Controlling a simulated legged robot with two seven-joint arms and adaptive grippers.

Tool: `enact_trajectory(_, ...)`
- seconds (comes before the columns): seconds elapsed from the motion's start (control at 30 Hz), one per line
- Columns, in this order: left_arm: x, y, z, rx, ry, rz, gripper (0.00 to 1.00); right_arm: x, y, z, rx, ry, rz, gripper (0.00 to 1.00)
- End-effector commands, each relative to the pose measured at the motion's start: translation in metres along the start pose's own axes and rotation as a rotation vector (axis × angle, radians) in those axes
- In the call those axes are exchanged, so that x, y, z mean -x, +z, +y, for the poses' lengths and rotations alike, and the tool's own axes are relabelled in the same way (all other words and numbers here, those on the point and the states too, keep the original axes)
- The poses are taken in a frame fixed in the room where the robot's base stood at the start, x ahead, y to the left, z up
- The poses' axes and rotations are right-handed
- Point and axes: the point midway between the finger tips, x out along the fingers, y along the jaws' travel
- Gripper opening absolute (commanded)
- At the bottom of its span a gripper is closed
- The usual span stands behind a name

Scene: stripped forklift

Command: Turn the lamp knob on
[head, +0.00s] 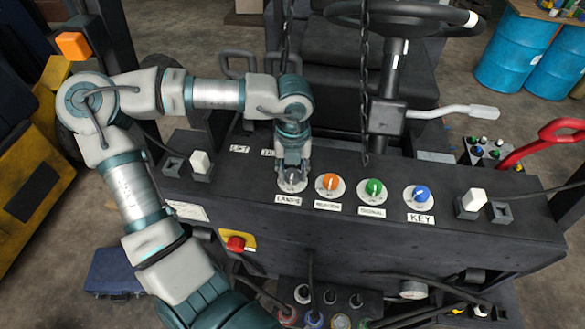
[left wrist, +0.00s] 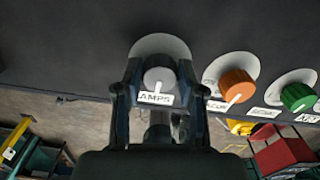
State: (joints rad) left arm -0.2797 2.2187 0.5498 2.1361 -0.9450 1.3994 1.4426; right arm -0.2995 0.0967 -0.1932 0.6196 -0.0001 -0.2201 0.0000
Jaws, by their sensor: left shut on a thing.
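The lamp knob is a whitish-grey round knob on a pale disc, seen in the left wrist view (left wrist: 158,78) between my fingers. Its label, partly covered, reads "LAMPS" in the head view (head: 288,198). My left gripper (head: 291,178) reaches down onto the black panel from above and is shut on this knob; it also shows in the left wrist view (left wrist: 157,100), with a finger on each side of the knob. In the head view the gripper hides most of the knob. A white mark on the knob points down toward the label in the wrist view. My right gripper does not show.
An orange knob (head: 330,182), a green knob (head: 374,187) and a blue knob (head: 421,194) sit in a row to the right. White switches stand at the left (head: 200,162) and right (head: 473,200). A chain (head: 364,90) hangs behind the panel, near the steering wheel (head: 400,14).

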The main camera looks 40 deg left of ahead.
Motion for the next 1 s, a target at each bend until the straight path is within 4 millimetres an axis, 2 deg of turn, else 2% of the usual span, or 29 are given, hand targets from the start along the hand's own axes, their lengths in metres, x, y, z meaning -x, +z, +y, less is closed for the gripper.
enact_trajectory(0.3,0.001,0.000,0.000,-0.045,-0.002,-0.002,0.04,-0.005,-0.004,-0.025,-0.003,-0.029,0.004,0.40)
enact_trajectory(0.57,0.000,0.001,0.000,-0.207,-0.004,-0.005,0.04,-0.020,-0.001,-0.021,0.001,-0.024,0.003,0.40)
enact_trajectory(1.0,0.002,0.003,0.001,-0.619,-0.003,-0.006,0.04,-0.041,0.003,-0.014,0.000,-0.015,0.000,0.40)
